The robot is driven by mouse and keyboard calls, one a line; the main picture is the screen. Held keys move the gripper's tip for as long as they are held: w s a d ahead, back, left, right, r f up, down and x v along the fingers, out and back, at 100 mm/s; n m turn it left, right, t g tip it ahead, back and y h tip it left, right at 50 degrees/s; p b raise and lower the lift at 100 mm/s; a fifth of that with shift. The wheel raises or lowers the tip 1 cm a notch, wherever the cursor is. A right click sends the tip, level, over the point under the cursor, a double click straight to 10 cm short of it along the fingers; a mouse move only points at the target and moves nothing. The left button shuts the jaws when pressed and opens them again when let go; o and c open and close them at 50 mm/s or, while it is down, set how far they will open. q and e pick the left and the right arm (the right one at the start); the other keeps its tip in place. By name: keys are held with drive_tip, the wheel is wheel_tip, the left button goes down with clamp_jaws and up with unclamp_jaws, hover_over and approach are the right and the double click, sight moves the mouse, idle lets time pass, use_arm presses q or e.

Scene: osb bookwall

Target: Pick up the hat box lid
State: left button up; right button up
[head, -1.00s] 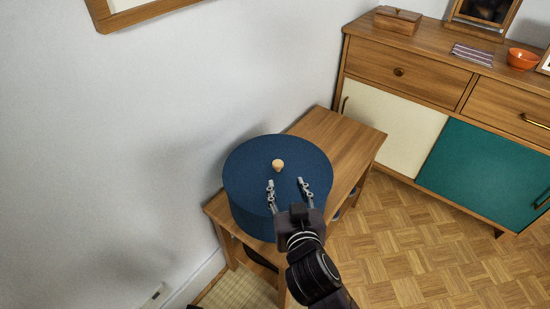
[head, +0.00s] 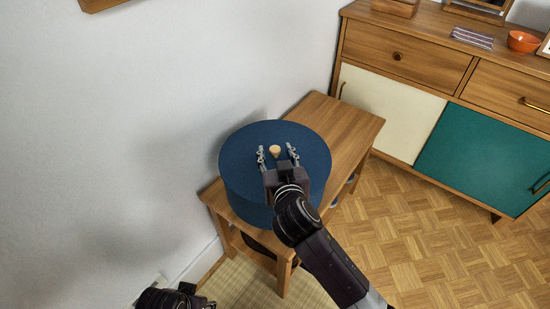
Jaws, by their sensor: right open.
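The hat box lid (head: 240,147) is the dark blue round top of the hat box (head: 243,195), with a small pale wooden knob (head: 275,150) at its middle. The box stands on a wooden side table (head: 338,119) against the wall. My right gripper (head: 277,152) is open above the lid, its two fingers on either side of the knob; I cannot tell whether they touch it. Part of my left arm (head: 170,298) shows at the bottom left; its fingers cannot be made out.
A wooden sideboard (head: 410,70) with cream and green doors stands at the right, bearing a striped cloth (head: 472,38) and an orange bowl (head: 523,41). The white wall is close behind and left of the box. The table's right part is bare.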

clamp_jaws()
drive_tip(key=shift+r, duration=0.2)
